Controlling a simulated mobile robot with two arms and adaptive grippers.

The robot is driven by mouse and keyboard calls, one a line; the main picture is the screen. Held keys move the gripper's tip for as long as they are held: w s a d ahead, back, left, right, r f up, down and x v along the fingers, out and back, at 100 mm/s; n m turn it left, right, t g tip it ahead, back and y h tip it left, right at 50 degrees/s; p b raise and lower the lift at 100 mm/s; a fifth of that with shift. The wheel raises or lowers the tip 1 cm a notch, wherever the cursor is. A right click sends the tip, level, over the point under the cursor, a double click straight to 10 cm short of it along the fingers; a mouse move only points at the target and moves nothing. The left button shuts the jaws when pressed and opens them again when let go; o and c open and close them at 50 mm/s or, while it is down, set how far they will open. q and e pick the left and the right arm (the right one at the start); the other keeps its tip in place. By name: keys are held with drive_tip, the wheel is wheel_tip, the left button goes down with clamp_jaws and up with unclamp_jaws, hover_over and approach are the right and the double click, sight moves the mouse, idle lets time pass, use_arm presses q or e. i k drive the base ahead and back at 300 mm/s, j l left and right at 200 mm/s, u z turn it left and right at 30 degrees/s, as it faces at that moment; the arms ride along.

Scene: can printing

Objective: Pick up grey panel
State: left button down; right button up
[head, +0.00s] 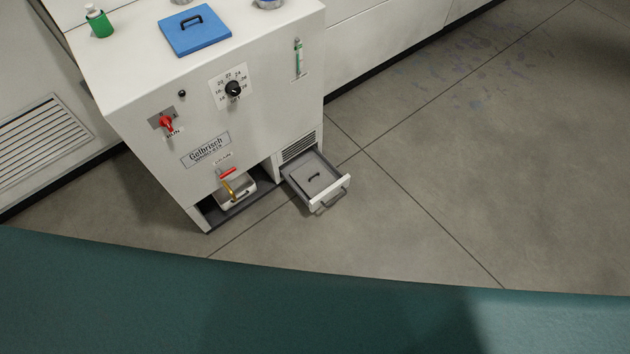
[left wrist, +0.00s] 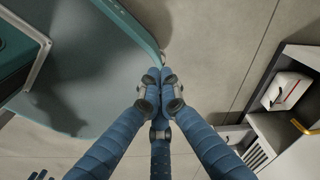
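The grey panel (head: 306,179) is a flat grey plate with a small dark handle. It lies inside the pulled-out drawer (head: 332,194) at the lower right of the white machine in the head view. My left gripper (left wrist: 159,76) shows only in the left wrist view. Its blue fingers come together at the tips with nothing visible between them. It is above the floor, apart from the machine, which is at the right of that view. The grey panel cannot be made out clearly there.
The white machine (head: 150,90) has a blue panel (head: 196,38) and a green bottle (head: 98,22) on top. The floor (head: 430,190) right of the drawer is clear.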

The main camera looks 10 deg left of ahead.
sight(314, 178)
drive_tip(key=i+l+z, duration=1)
drive_tip(key=i, duration=0.35)
drive_tip(key=i+z, duration=0.3)
drive_tip(key=i, duration=0.4)
drive_tip(key=i+j+u, duration=0.1)
drive_tip(key=i+u, duration=0.7)
drive_tip(key=i+l+u, duration=0.15)
drive_tip(key=i+u, duration=0.25)
drive_tip(key=i+l+u, duration=0.2)
drive_tip(key=u, duration=0.2)
drive_tip(key=i+u, duration=0.25)
drive_tip(key=u, duration=0.25)
drive_tip(key=i+l+u, duration=0.15)
drive_tip(key=u, duration=0.35)
drive_tip(key=i+l+u, duration=0.2)
drive_tip(key=u, duration=0.3)
drive_tip(key=i+l+u, duration=0.1)
drive_tip(key=l+u, duration=0.35)
drive_tip(key=i+l+u, duration=0.1)
drive_tip(key=u, duration=0.4)
drive_tip(key=l, duration=0.1)
